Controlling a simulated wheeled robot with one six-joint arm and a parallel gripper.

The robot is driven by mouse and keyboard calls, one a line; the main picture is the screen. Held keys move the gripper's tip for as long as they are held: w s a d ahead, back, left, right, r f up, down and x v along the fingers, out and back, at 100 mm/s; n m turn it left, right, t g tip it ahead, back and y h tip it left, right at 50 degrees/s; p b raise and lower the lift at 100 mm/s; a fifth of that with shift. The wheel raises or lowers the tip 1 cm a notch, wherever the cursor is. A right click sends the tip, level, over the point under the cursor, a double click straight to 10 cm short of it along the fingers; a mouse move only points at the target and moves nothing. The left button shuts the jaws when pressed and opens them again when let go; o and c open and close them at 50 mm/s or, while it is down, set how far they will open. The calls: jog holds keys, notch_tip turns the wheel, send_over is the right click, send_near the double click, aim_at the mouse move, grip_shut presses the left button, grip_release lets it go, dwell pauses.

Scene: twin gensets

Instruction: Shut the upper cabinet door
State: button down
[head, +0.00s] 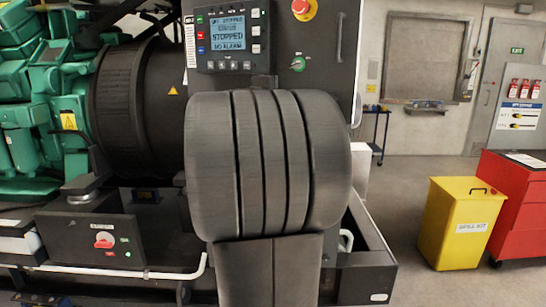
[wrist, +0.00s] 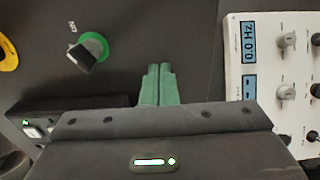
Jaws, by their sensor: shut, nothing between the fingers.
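In the head view a dark grey cabinet front (head: 325,75) stands behind my arm, with a narrow upright handle (head: 340,37) near its right edge. It looks like the upper cabinet door, but I cannot tell how far open it is. It carries a red stop button (head: 302,7) and a green-ringed switch (head: 298,63). In the wrist view my gripper (wrist: 159,70) has its green fingers together and empty, in front of a dark panel (wrist: 150,30). The green-ringed switch (wrist: 88,50) is left of the fingers. Contact with the panel cannot be judged. My arm hides the fingers in the head view.
A controller screen (head: 227,33) reads STOPPED. A white panel (wrist: 282,40) with knobs and a 0.0 Hz display is right of my fingers. A green engine (head: 40,110) stands left. A yellow spill kit bin (head: 460,225) and red cabinet (head: 515,210) stand right, with floor between.

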jog(key=shift+w, duration=0.1)
jog(key=shift+w+a+p+x, duration=0.6)
jog(key=shift+a+p+x, duration=0.45)
jog(key=shift+x, duration=4.3)
jog(key=shift+w+a+p+x, duration=0.55)
jog(key=shift+a+p+x, duration=0.5)
jog(key=shift+x, duration=4.35)
jog(key=b+v, duration=0.5)
jog(key=v, duration=0.4)
jog(key=shift+b, duration=0.4)
jog(key=shift+d, duration=0.1)
jog(key=p+x, duration=0.5)
jog(key=x, duration=0.3)
jog(key=shift+w+p, duration=0.15)
jog(key=shift+p, duration=0.15)
